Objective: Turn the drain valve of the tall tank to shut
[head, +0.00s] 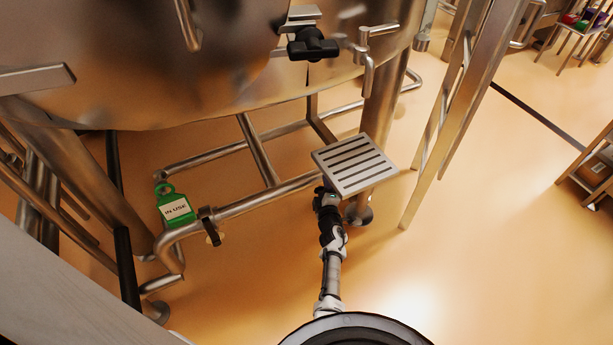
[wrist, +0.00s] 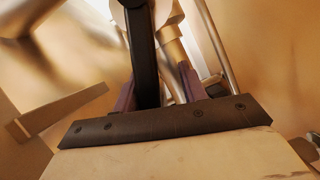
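The tall steel tank (head: 200,60) fills the upper left of the head view. A black valve handle (head: 313,46) sits on its lower wall. Another small black handle (head: 210,228) is on the pipe below, beside a green "IN USE" tag (head: 174,207). In the head view my arm reaches up to a slotted metal plate, and my fingers cannot be made out there. In the wrist view my gripper (wrist: 158,92) is open, its purple fingers apart. A long black bar (wrist: 143,50) stands between them, closer to the left finger; contact is unclear. Which handle this bar belongs to is unclear.
The slotted plate (head: 355,165) lies beyond the visible end of my arm. Steel pipes (head: 260,203) and tank legs crowd the left. A metal frame (head: 450,120) stands at the right. The orange floor (head: 490,230) at the lower right is clear.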

